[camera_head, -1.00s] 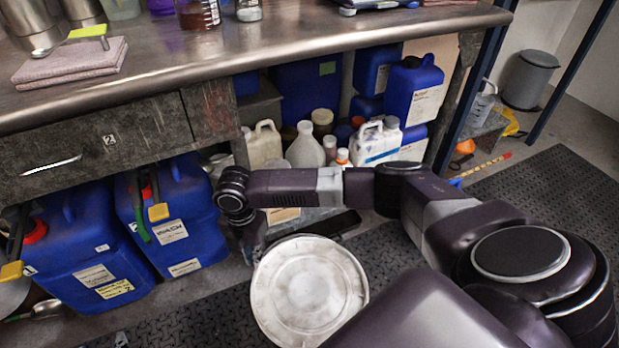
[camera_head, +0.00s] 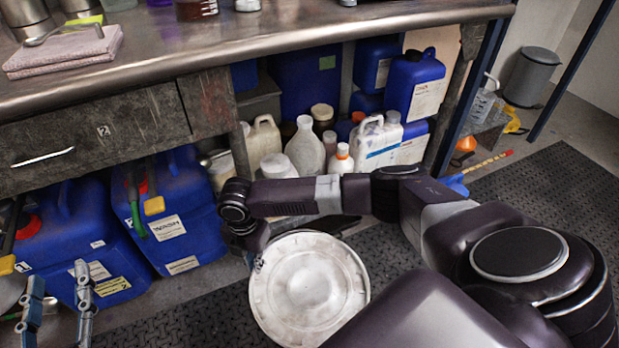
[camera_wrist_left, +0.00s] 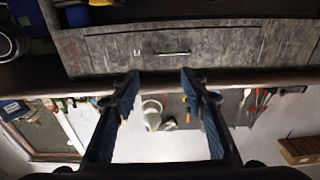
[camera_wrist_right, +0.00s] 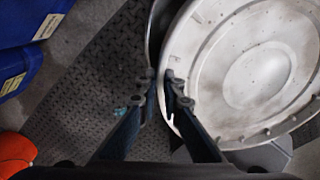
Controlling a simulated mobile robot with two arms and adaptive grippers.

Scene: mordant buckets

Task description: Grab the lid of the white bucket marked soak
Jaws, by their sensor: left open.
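The round, off-white, stained lid (camera_head: 308,288) is at the bottom middle of the head view and fills the upper right of the right wrist view (camera_wrist_right: 255,75). The bucket under it is mostly hidden, and no soak label shows. My right gripper (camera_wrist_right: 160,88) is at the lid's left edge. Its fingers are close together, with the rim between them, and it appears shut on the lid. In the head view my right arm hides most of that gripper. My left gripper (camera_head: 58,280) is open and empty at the lower left, in front of the blue canisters, also in the left wrist view (camera_wrist_left: 159,82).
A metal-topped bench (camera_head: 270,35) with a drawer (camera_head: 95,140) runs across the back. Blue canisters (camera_head: 170,215) stand under it at left, white jugs (camera_head: 305,148) in the middle. Dark textured matting (camera_head: 535,195) covers open floor at right. A grey bin (camera_head: 532,75) stands far right.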

